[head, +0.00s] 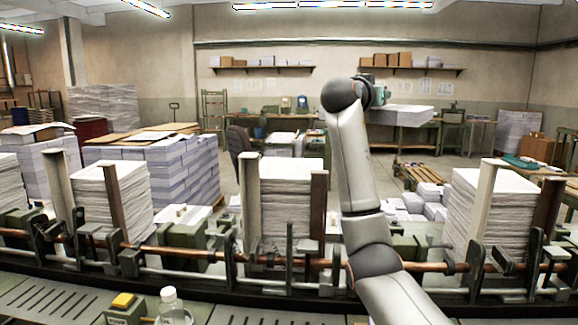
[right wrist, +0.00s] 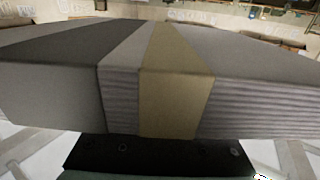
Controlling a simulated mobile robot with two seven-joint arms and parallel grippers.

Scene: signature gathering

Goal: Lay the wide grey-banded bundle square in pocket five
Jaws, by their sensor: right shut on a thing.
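My right gripper (head: 381,93) is raised above the machine line and shut on a bundle of sheets (head: 402,115). The bundle is held roughly level in the air, towards the back of the room. In the right wrist view the bundle (right wrist: 255,105) fills the frame, with a wide grey band (right wrist: 50,95) at the left and a narrower tan strip (right wrist: 176,102) near the middle. A dark part of the gripper shows under it; the fingertips are hidden. The machine's pockets hold stacks at left (head: 128,200), middle (head: 286,205) and right (head: 490,210). I cannot tell which pocket is five.
Upright guides and a copper-coloured rail (head: 320,263) run along the pockets. A pallet of wrapped stacks (head: 180,165) stands behind at left. A clear bottle (head: 172,308) and a yellow button box (head: 123,303) are at the front. Loose bundles (head: 425,203) lie behind my arm.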

